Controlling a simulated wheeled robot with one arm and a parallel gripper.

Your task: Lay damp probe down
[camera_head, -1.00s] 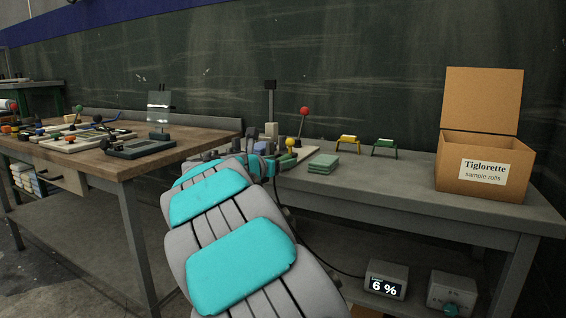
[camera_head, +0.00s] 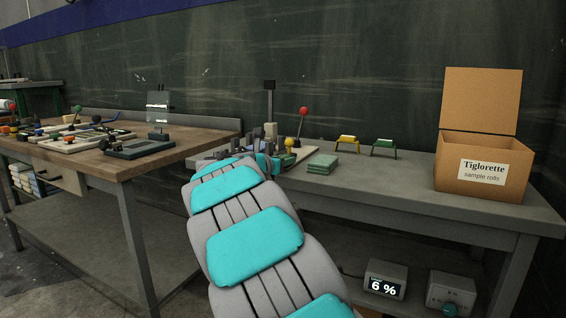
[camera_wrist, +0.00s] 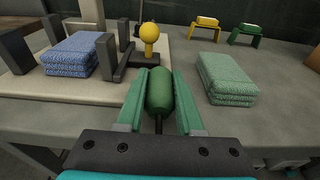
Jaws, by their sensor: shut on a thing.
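My gripper (camera_wrist: 161,105) is shut on a green, rounded handle, the damp probe (camera_wrist: 160,90), in the wrist view. A dark stem or cable runs back from it between the jaws. The probe is over the grey bench near the edge of a pale board; I cannot tell whether it touches the bench. In the head view my arm hides the probe. A meter box (camera_head: 386,279) reading 6 % sits on the shelf below. A yellow rest (camera_wrist: 207,33) and a green rest (camera_wrist: 246,32) stand farther back on the bench.
A folded green cloth stack (camera_wrist: 228,78) lies right of my gripper, a blue one (camera_wrist: 71,54) left on the board. A yellow ball knob (camera_wrist: 149,33) stands just ahead. A cardboard box (camera_head: 483,167) stands at the bench's right. Bare bench lies between the green stack and the box.

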